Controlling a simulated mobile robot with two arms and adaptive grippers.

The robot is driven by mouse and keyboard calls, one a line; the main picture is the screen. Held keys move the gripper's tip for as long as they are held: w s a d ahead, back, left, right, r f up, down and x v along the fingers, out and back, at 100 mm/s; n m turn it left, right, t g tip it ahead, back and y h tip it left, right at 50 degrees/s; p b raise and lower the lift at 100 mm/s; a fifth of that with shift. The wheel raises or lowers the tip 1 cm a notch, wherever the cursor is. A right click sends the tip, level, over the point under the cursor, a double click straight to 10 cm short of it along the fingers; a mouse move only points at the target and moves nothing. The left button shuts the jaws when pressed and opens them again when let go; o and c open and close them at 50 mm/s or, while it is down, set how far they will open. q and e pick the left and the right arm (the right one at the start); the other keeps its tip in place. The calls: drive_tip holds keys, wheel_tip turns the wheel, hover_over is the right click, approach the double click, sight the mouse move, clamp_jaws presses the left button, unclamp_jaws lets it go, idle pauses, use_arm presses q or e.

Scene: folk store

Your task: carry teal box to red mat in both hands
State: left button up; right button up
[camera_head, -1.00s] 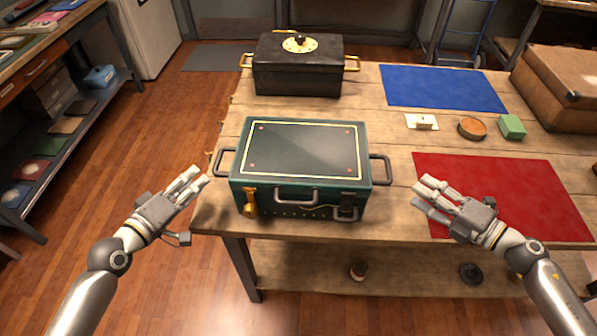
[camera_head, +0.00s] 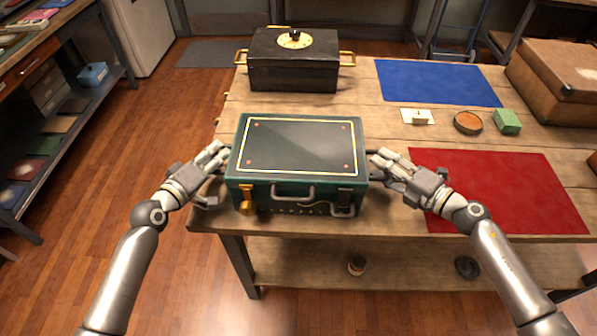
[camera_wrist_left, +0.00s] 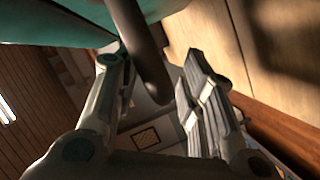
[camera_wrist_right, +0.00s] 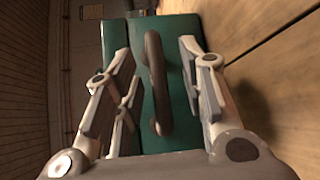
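The teal box (camera_head: 297,165) sits on the wooden table near its front left corner, left of the red mat (camera_head: 505,190). My left gripper (camera_head: 218,160) is at the box's left side handle. In the left wrist view the dark handle (camera_wrist_left: 140,45) passes between the spread fingers (camera_wrist_left: 150,85). My right gripper (camera_head: 385,162) is at the right side handle. In the right wrist view that handle (camera_wrist_right: 155,85) lies between its open fingers (camera_wrist_right: 155,75), with the teal side behind it. Both grippers cover much of the handles in the head view.
A black box (camera_head: 293,62) with gold handles stands behind the teal box. A blue mat (camera_head: 437,83), a small card stand (camera_head: 418,117), a round tin (camera_head: 467,122), a green block (camera_head: 507,121) and a brown case (camera_head: 555,85) occupy the right and back. The red mat is bare.

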use_arm(q)
drive_tip(key=shift+w+d, duration=0.1)
drive_tip(key=shift+w, duration=0.05)
use_arm(e)
drive_tip(key=shift+w+a, duration=0.1)
use_arm(q)
clamp_jaws()
use_arm(e)
clamp_jaws()
use_arm(q)
drive_tip(key=shift+r, duration=0.25)
use_arm(e)
drive_tip(key=shift+r, duration=0.25)
